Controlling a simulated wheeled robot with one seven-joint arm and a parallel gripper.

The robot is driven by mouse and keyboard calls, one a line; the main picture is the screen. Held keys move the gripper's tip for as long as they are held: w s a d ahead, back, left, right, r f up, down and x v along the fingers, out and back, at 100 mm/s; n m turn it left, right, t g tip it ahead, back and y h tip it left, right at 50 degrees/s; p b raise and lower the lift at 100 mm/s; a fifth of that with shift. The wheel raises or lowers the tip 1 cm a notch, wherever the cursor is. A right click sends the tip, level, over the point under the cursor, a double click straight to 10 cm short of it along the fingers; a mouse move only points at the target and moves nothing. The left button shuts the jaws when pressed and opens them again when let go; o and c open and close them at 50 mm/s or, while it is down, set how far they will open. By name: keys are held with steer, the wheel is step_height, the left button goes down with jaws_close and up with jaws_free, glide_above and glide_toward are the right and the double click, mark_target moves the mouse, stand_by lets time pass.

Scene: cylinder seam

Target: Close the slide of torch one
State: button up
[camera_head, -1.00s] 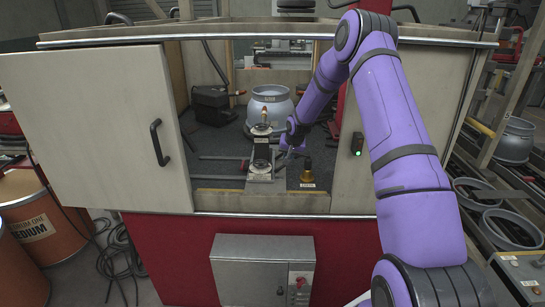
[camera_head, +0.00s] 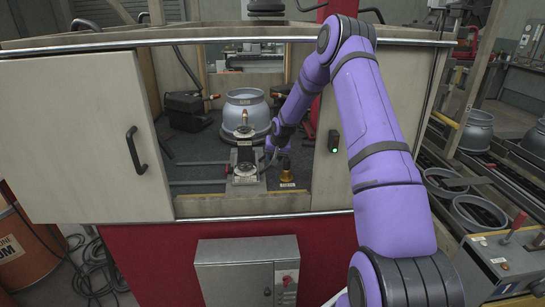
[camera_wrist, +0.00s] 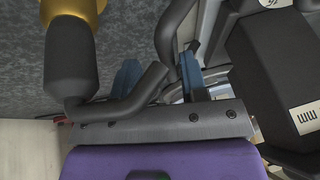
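A black labelled block (camera_wrist: 275,75) is close on the right. I cannot tell whether the fingers touch anything.
A brass-coloured piece (camera_head: 287,172) with a dark top stands right of my gripper; a black cylinder with a brass end (camera_wrist: 78,65) is close in the wrist view. A grey vessel (camera_head: 246,112) stands behind. Cabinet panels (camera_head: 85,140) flank the opening. Rods lie left.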

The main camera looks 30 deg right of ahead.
steer(key=shift+a, duration=0.1)
steer(key=shift+s+r, duration=0.1)
steer(key=shift+r, duration=0.4)
steer(key=v, duration=0.9)
steer(key=shift+s+r, duration=0.2)
steer(key=shift+r, duration=0.15)
steer(key=s+a+r+n, duration=0.2)
steer(key=s+a+r, duration=0.6)
steer(key=r, duration=0.3)
steer(key=s+a+r+n, duration=0.2)
steer(key=s+a+r, duration=0.7)
steer(key=r, duration=0.2)
steer(key=s+a+r+n, duration=0.1)
steer(key=s+a, duration=0.3)
steer(key=s, duration=0.9)
steer(key=s+a+r+n, duration=0.1)
steer(key=s+a+r, duration=0.2)
steer(key=s, duration=1)
steer(key=shift+s+a+y, duration=0.25)
steer(key=shift+a+y, duration=0.05)
steer(key=shift+a, duration=0.35)
